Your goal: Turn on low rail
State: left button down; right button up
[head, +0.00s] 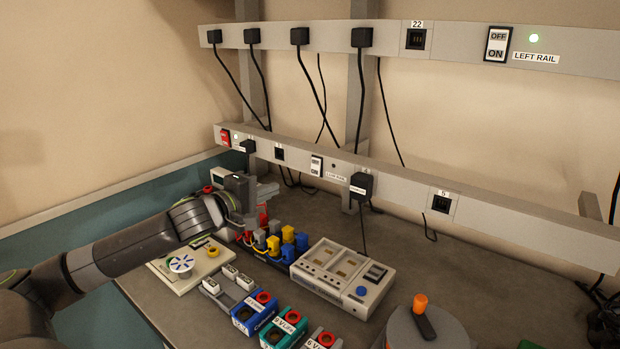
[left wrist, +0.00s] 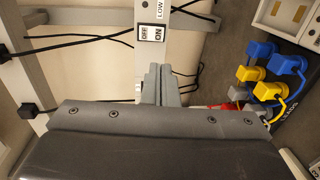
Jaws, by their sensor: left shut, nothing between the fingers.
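The low rail (head: 400,187) is a long grey power strip on the wall. Its white OFF/ON switch (head: 316,165) sits left of the LOW RAIL label (head: 336,176). The small lamp (head: 333,165) above that label looks dark. I cannot tell which way the rocker is tilted. My left gripper (head: 238,184) is below and left of the switch, apart from it. In the left wrist view its fingers (left wrist: 160,88) are shut and empty, pointing toward the rail, with the switch (left wrist: 151,34) beyond the tips. My right gripper is not in view.
The upper rail (head: 450,38) has an OFF/ON switch (head: 497,44) and a lit green lamp (head: 534,38). Black plugs and hanging cables line both rails. Yellow and blue plugs (head: 288,243), a grey charger-like unit (head: 342,279) and coloured boxes (head: 285,328) crowd the bench.

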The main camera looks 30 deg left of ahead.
pick_arm(q)
jog(key=shift+s, duration=0.1)
jog(key=p, duration=0.2)
send_near(314, 173)
jog(key=w, duration=0.6)
jog(key=shift+w+d+f, duration=0.35)
jog(key=shift+w, duration=0.05)
dwell(0.4)
